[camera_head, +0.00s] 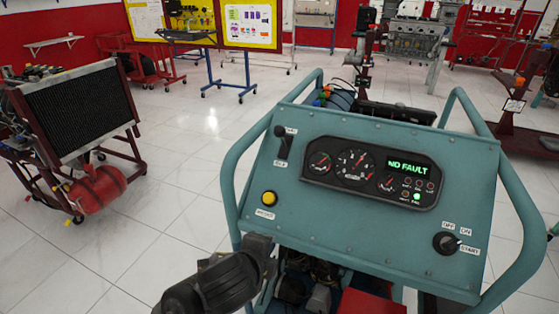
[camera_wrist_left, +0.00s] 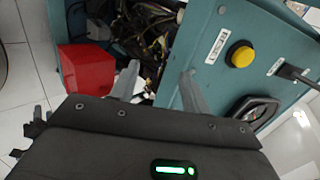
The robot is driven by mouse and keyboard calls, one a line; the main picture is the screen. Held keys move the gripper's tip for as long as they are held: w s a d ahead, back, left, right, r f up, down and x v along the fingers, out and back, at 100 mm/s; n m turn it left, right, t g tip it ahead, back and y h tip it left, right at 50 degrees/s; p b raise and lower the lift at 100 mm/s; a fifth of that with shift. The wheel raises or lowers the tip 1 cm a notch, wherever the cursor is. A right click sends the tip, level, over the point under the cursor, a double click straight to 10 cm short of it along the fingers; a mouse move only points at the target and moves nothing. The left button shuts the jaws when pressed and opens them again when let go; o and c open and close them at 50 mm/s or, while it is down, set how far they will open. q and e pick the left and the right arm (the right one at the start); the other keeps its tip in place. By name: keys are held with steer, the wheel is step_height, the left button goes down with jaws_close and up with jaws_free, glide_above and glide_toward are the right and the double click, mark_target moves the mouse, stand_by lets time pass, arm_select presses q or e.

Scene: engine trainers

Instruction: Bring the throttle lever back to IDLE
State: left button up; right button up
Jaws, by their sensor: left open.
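The throttle lever (camera_head: 281,139) is a short black lever with a dark round knob at the upper left of the teal control panel (camera_head: 330,220). Its knob stands at the top, beside the upper label; the IDLE label (camera_head: 279,163) is below. In the left wrist view the dark lever (camera_wrist_left: 296,74) shows at the right edge. My left gripper (camera_wrist_left: 158,80) is open and empty, its two grey fingers apart near the panel's lower edge. In the head view it is below the yellow button, apart from the lever, with its fingertips hard to make out. My right gripper is not in view.
A yellow button (camera_head: 269,198) sits between my left gripper and the lever. A gauge cluster (camera_head: 371,172) reads NO FAULT, and a rotary key switch (camera_head: 445,242) is at lower right. Teal tube rails (camera_head: 228,190) flank the panel. A red box (camera_wrist_left: 87,70) and wiring lie below.

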arm_select(q)
steer(key=w+d+r+m+t+y, duration=0.1)
steer(key=w+d+r+m+t, duration=0.1)
steer(key=r+m, duration=0.3)
steer(key=w+d+r+m+t, duration=0.1)
steer(key=w+r+m+t, duration=0.15)
steer(key=r+m, duration=0.3)
steer(key=m+t+y, duration=0.2)
steer(key=m+t, duration=0.2)
steer(key=m, duration=0.3)
glide_toward(279, 135)
steer(key=w, duration=1.1)
steer(key=shift+w+a, duration=0.15)
steer(key=shift+w, duration=0.05)
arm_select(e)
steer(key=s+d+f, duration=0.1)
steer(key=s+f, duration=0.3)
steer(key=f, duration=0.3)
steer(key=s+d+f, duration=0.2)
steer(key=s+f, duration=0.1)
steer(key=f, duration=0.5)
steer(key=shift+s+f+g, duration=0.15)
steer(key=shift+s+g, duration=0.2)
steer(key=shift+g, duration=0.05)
arm_select(q)
jaws_close()
